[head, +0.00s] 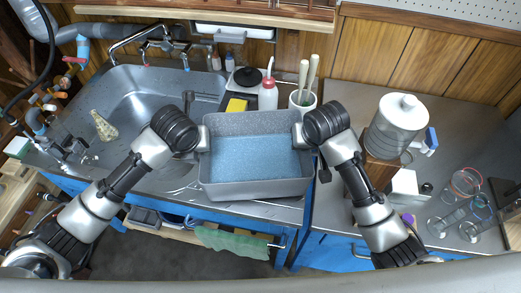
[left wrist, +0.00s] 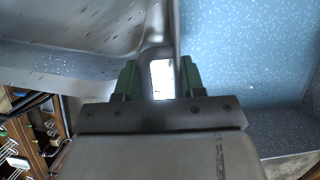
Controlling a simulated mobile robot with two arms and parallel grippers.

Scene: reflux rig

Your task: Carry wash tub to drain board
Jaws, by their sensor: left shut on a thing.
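The wash tub (head: 257,189) is a grey rectangular tub with a speckled blue inside, in the middle of the head view. It is level, over the steel right of the sink basin; I cannot tell whether it touches. My left gripper (head: 204,139) is shut on its left wall. In the left wrist view, the green fingers (left wrist: 160,78) straddle the wall, with the blue inside (left wrist: 245,50) to the right. My right gripper (head: 299,136) is at the right wall, its jaws too small to read. The drain board appears to be the steel (head: 285,207) under the tub, mostly hidden.

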